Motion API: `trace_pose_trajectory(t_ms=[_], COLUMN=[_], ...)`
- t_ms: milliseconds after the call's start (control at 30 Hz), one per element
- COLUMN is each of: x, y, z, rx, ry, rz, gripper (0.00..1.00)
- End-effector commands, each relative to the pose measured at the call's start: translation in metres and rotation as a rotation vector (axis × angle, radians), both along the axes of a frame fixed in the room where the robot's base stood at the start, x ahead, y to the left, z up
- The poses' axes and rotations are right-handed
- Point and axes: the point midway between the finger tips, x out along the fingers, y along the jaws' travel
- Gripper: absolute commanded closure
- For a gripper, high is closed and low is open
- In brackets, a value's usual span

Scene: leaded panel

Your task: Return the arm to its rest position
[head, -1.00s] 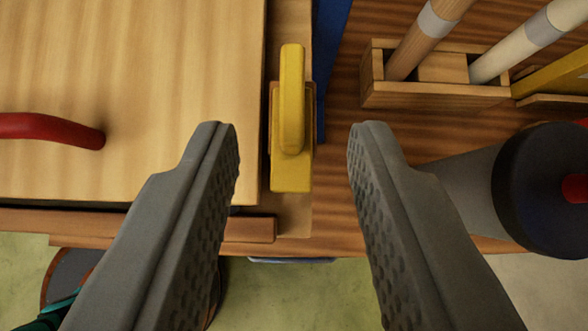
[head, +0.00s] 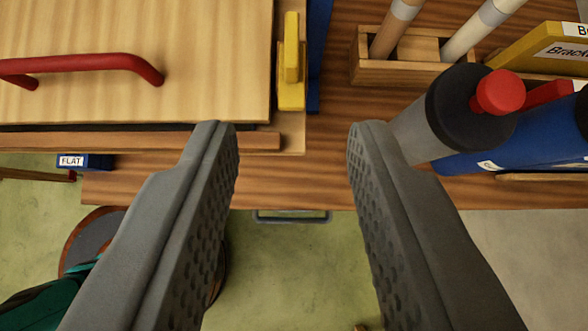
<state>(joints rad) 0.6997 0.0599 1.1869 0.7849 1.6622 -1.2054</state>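My gripper (head: 291,140) is open and empty in the head view. Its two grey textured fingers stand wide apart, with the wooden bench top and green floor showing between them. A yellow latch-like piece (head: 291,75) sits ahead of the fingers at the right edge of a light wooden panel (head: 200,30). It is apart from both fingers. A red handle (head: 85,64) is fixed on the panel at the left. The rest of my arm is not in view.
A grey bottle with a black cap and red tip (head: 470,105) stands close to the right finger, beside a blue bottle (head: 540,135). A wooden holder (head: 375,70) with brushes or handles stands behind. A blue box marked FLAT (head: 85,162) is at left. Green floor (head: 290,270) lies in front.

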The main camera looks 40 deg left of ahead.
Motion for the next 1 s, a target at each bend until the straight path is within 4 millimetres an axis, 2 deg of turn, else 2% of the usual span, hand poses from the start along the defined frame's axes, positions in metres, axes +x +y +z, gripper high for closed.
trace_pose_trajectory(t_ms=[167, 267, 367, 633, 1000], x=[0.0, -0.001, -0.003, -0.022, -0.071], y=[0.001, 0.008, 0.025, 0.09, 0.162], z=[0.0, 0.0, -0.003, -0.022, -0.058], rx=[-0.001, -0.003, -0.009, -0.034, -0.046], ry=[0.0, 0.0, 0.003, -0.012, -0.123], rz=[-0.001, -0.016, -0.062, -0.266, -0.508], gripper=[0.67, 0.67, 0.67, 0.67, 0.67])
